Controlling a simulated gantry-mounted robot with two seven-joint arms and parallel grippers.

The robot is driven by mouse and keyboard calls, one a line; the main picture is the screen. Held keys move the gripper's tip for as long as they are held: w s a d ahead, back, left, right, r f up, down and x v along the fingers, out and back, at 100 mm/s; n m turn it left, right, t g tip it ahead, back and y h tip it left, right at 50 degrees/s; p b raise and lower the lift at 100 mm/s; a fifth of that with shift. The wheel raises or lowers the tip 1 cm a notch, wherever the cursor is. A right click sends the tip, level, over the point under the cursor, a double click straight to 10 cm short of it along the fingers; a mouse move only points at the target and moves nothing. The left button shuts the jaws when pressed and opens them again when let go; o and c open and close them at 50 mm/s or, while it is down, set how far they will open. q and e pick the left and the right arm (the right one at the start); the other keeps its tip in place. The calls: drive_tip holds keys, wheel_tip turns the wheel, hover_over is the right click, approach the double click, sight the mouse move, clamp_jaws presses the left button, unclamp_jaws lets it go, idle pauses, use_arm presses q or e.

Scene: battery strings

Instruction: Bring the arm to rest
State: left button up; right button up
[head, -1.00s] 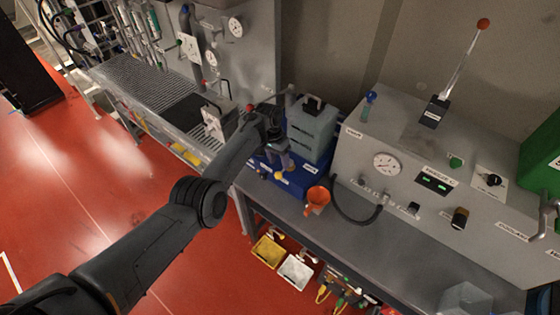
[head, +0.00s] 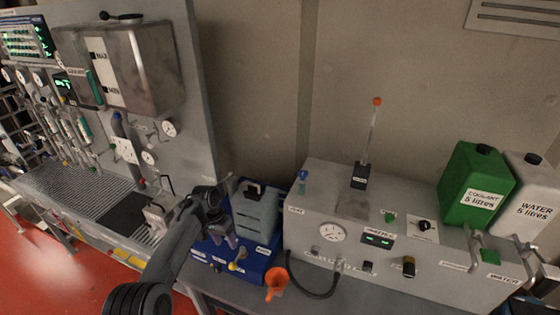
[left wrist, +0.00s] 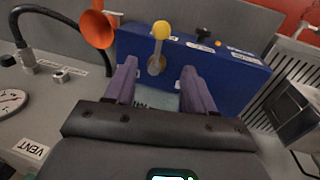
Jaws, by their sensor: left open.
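My left arm comes in from the lower left in the head view and ends in my left gripper (head: 228,243), over the blue box (head: 259,262) at the left of the grey machine. In the left wrist view, the two purple-grey fingers of the left gripper (left wrist: 155,85) stand apart, with nothing held between them. A yellow-knobbed lever (left wrist: 161,32) on the blue box (left wrist: 226,64) shows between and beyond the fingertips. I cannot tell whether the fingers touch the box. My right gripper is in neither view.
An orange funnel (head: 275,283) is close to the gripper's right. A grey block (head: 255,215) stands on the blue box. The grey machine (head: 330,200) has a gauge and upright lever. Green (head: 475,185) and white (head: 528,203) canisters stand at right. A gauge panel is at left.

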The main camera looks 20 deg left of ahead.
use_arm(q)
drive_tip(key=s+f+g, duration=0.4)
drive_tip(key=s+f, duration=1.4)
drive_tip(key=f, duration=0.2)
drive_tip(key=s+f+y, duration=0.1)
drive_tip(key=s+f, duration=0.2)
drive_tip(key=s, duration=0.4)
drive_tip(key=s+f+m+y, duration=0.1)
drive_tip(key=s+f, duration=0.2)
drive_tip(key=s, duration=0.4)
drive_tip(key=s+f+y, duration=0.1)
drive_tip(key=s+f, duration=0.1)
drive_tip(key=s, duration=0.4)
drive_tip(key=s+d+r+m+t, duration=0.1)
drive_tip(key=s+d+r+t, duration=0.1)
drive_tip(key=s+d+r, duration=0.55)
drive_tip(key=w+d+r+t, duration=0.3)
drive_tip(key=r, duration=0.7)
drive_tip(key=w+d+r+t+h, duration=0.1)
drive_tip(key=w+d+r+t, duration=0.1)
drive_tip(key=r, duration=0.8)
drive_tip(key=shift+w+d+r+n+t, duration=0.4)
drive_tip(key=shift+w+d, duration=0.2)
drive_tip(key=shift+d, duration=0.25)
